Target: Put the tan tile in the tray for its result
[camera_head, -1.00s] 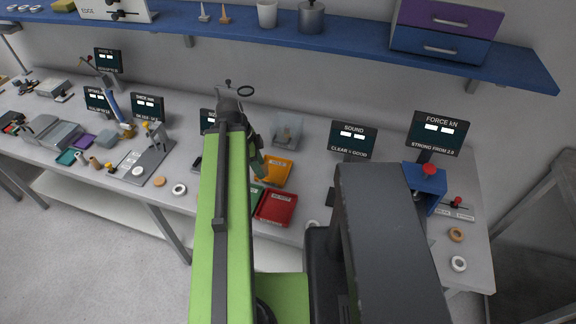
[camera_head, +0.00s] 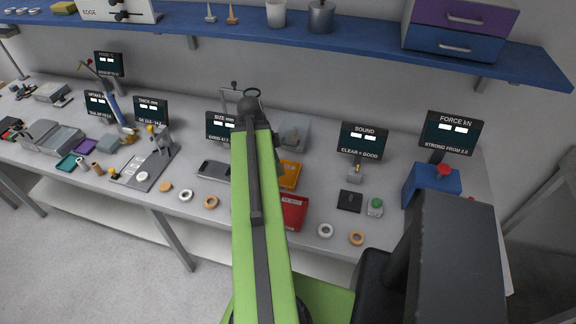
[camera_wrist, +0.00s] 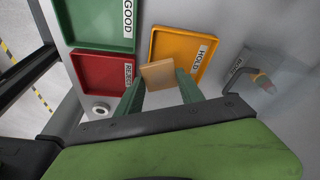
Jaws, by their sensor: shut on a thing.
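The tan tile (camera_wrist: 158,75) shows in the wrist view between the two green fingertips of my gripper (camera_wrist: 161,84), which is shut on it. The tile is over the lower left part of the orange tray marked HOLD (camera_wrist: 172,46); its height above the tray is hard to tell. The red tray marked REJECT (camera_wrist: 98,70) lies just left of the tile, and the green tray marked GOOD (camera_wrist: 90,20) is above the red one. In the head view the orange tray (camera_head: 290,176) and red tray (camera_head: 294,212) show beside my arm, which hides the tile, the gripper and the green tray.
A size display (camera_head: 219,126) stands left of my arm. Several rings lie along the bench front. A blue shelf (camera_head: 350,42) runs above the bench.

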